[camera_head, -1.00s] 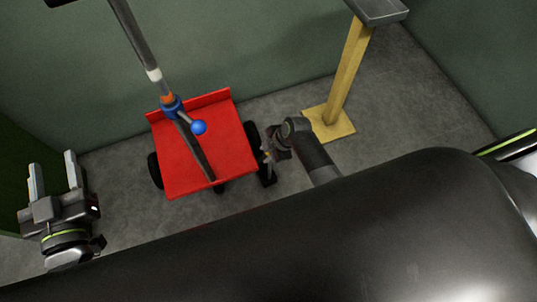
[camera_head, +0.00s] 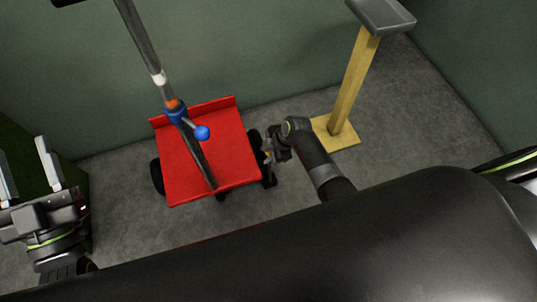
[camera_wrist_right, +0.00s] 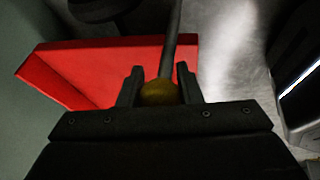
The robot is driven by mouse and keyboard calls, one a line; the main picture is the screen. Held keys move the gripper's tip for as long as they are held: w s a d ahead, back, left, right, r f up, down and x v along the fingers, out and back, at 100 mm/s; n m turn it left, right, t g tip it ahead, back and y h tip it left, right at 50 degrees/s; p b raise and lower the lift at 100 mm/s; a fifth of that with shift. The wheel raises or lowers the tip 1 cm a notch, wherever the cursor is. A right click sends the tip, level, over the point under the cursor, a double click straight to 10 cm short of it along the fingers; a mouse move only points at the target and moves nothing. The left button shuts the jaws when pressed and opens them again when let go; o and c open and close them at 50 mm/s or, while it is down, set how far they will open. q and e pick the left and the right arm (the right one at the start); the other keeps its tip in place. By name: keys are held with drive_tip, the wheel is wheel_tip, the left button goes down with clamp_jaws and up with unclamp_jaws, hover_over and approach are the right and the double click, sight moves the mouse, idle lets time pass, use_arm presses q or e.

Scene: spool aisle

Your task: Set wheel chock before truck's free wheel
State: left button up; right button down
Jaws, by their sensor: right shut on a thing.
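The red flatbed truck (camera_head: 225,160) stands on the floor near the back wall. Its dark wheels show at the left edge (camera_head: 157,178) and at the right edge (camera_head: 255,138). My right gripper (camera_head: 268,158) is at the truck's right side, pointing down beside it. In the right wrist view its fingers are shut on a yellowish rounded knob (camera_wrist_right: 159,92), with a dark rod behind. A small dark shape (camera_head: 269,180) below the gripper may be the chock; its contact with a wheel cannot be made out. My left gripper (camera_head: 24,160) is open and empty at far left.
A dark pole with a blue clamp and blue ball knob (camera_head: 202,133) rises over the truck bed. A yellow post (camera_head: 353,85) on a square base stands right of the truck, with a grey tray (camera_head: 384,14) on top. Grey floor is clear beyond the post.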

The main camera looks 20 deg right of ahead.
use_arm(q)
drive_tip(key=shift+s+d+r+m+t+h, duration=0.35)
drive_tip(key=shift+s+r+t, duration=0.25)
drive_tip(key=shift+r, duration=0.2)
drive_tip(key=shift+s+d+r+m+t+h, duration=0.15)
drive_tip(key=shift+s+r+m+t+h, duration=0.1)
drive_tip(key=shift+s+r+m+t, duration=0.4)
use_arm(e)
drive_tip(key=shift+w, duration=0.7)
use_arm(q)
drive_tip(key=shift+w+r, duration=0.15)
use_arm(e)
drive_tip(key=c, duration=0.9)
unclamp_jaws()
drive_tip(key=shift+c, duration=0.2)
use_arm(q)
drive_tip(key=shift+n, duration=0.3)
